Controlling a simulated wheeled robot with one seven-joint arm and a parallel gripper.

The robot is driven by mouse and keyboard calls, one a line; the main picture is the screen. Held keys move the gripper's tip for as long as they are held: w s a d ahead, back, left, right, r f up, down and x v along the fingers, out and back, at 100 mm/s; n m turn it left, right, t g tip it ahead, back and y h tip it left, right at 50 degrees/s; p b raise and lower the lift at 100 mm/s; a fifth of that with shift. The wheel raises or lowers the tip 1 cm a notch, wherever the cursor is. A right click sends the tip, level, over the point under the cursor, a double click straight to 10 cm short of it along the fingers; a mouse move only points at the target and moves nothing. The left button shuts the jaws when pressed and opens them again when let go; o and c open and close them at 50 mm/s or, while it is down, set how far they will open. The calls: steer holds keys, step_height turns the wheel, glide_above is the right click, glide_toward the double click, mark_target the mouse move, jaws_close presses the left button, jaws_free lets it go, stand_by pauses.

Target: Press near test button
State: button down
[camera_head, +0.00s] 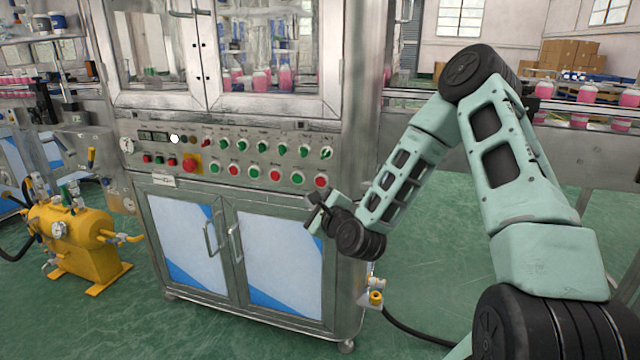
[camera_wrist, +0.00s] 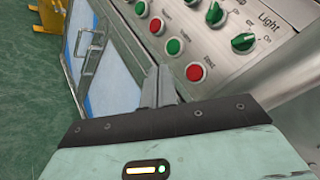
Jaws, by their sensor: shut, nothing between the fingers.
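The control panel (camera_head: 230,155) spans the front of the steel machine. Its lower row alternates green and red push buttons; which one is the near test button cannot be read from the labels. The red button (camera_head: 320,182) at the right end also shows in the wrist view (camera_wrist: 195,72). A green button (camera_head: 297,178) sits left of it and also shows in the wrist view (camera_wrist: 174,46). My gripper (camera_head: 316,202) is shut and empty, just below the right end of this row. In the wrist view its fingertips (camera_wrist: 158,76) are left of the red button; contact cannot be told.
Green rotary knobs (camera_head: 304,151) line the upper row, and a large red emergency button (camera_head: 192,163) is at left. Cabinet doors with handles (camera_head: 232,238) lie below. A yellow tank (camera_head: 72,235) stands at left. Green floor in front is clear.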

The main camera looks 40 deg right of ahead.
mark_target(321, 187)
steer(key=shift+w+d, duration=1.1)
steer(key=shift+d, duration=0.3)
steer(key=shift+w+d, duration=1.05)
steer(key=shift+d, duration=0.3)
steer(key=shift+w+d, duration=0.25)
steer(key=shift+d, duration=0.05)
steer(key=shift+w+d+p, duration=0.25)
steer(key=shift+d+p, duration=0.05)
stand_by(0.9)
steer(key=shift+s+a, duration=0.5)
steer(key=shift+a, duration=0.1)
steer(key=shift+s+a, duration=0.1)
steer(key=s+a, duration=0.1)
steer(key=a, duration=0.1)
steer(key=s+a, duration=0.1)
steer(key=s, duration=0.1)
steer(key=shift+a, duration=0.4)
